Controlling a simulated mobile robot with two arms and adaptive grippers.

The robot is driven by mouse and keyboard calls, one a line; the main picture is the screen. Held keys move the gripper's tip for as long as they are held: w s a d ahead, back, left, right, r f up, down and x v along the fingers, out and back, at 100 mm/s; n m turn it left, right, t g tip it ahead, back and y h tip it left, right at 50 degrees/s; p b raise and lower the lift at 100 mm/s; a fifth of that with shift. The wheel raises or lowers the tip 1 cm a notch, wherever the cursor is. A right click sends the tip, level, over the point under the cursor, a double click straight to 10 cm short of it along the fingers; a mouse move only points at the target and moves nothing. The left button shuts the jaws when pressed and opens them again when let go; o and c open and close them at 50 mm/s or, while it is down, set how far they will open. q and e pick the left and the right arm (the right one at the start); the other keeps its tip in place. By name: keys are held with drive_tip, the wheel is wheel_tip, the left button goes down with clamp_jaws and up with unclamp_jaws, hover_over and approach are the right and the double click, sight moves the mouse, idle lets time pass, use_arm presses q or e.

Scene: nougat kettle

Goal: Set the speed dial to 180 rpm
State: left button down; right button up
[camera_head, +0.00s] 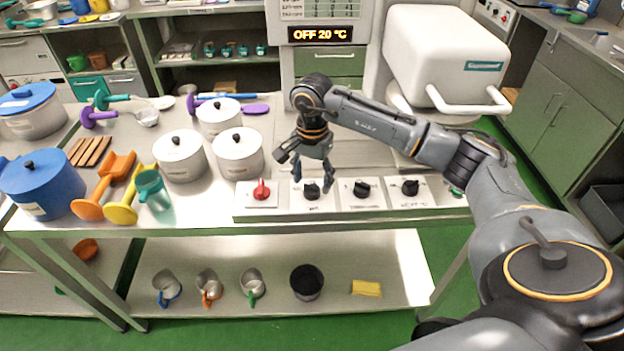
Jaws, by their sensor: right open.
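A row of square control panels lies along the table's front edge. The leftmost has a red knob (261,190). Three black dials follow to the right: the first black dial (312,191), the middle black dial (361,188) and the right black dial (410,187). Their labels are too small to read. My right gripper (312,184) is open, fingers pointing down, at the first black dial with a finger on either side of it. I cannot tell whether the fingers touch it. A display (320,34) at the back reads "OFF 20 °C". My left gripper does not show.
Metal pots with lids, such as one (238,152), stand left of the panels. A white machine head (444,55) stands at the back right.

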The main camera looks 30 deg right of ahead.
drive_tip(key=shift+f, duration=0.9)
drive_tip(key=shift+c, duration=0.5)
drive_tip(key=c, duration=1.1)
